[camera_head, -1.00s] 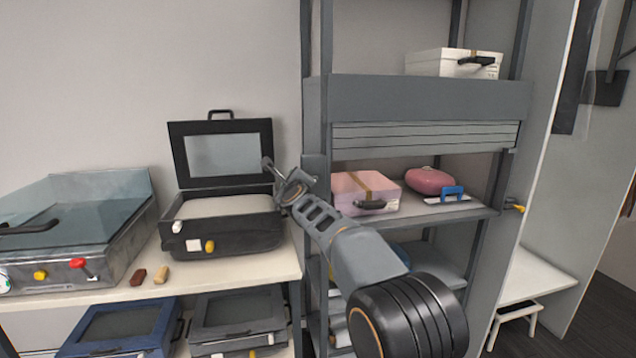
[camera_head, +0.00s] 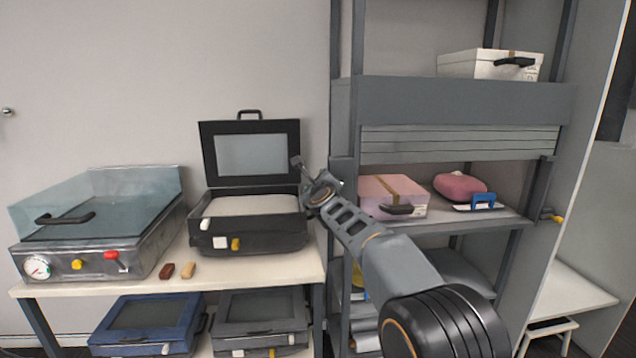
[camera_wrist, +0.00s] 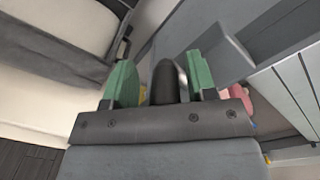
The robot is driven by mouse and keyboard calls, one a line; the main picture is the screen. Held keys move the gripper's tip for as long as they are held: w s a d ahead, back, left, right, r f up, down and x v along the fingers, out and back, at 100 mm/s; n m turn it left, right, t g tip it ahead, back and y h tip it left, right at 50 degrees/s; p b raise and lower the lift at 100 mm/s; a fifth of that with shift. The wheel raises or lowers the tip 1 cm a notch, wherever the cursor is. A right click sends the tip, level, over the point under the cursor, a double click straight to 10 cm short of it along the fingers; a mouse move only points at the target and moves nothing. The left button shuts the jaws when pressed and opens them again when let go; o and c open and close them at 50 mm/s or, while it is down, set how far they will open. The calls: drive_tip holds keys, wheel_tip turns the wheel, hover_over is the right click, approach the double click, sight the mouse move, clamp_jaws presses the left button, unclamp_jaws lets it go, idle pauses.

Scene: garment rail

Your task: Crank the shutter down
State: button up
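The grey slatted shutter (camera_head: 460,142) hangs a short way below its housing (camera_head: 450,102) on the rack, with the shelf opening below it uncovered. Its pale slats also show at the right of the wrist view (camera_wrist: 289,88). My gripper (camera_head: 315,187) is by the rack's left post, where its fingers are hard to make out. In the wrist view, the green fingers of my gripper (camera_wrist: 162,76) stand apart. A dark rounded knob (camera_wrist: 168,80), likely the crank's handle, shows between them with a gap on its left. Whether a finger touches it is unclear. The crank's arm is hidden.
A pink box (camera_head: 393,194) and a pink rounded bundle (camera_head: 460,186) sit on the shelf below the shutter. An open black case (camera_head: 250,235) stands on the bench (camera_head: 240,268), close left of my gripper. A white box (camera_head: 490,64) is on top.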

drive_tip(key=shift+d, duration=0.15)
drive_tip(key=shift+s+r, duration=0.1)
drive_tip(key=shift+r, duration=0.05)
drive_tip(key=s+d+b, duration=0.1)
drive_tip(key=s+b, duration=0.1)
drive_tip(key=s, duration=1.1)
drive_tip(key=shift+s+d+r+b, duration=0.2)
drive_tip(key=shift+s+d+b, duration=0.1)
drive_tip(key=shift+b, duration=0.1)
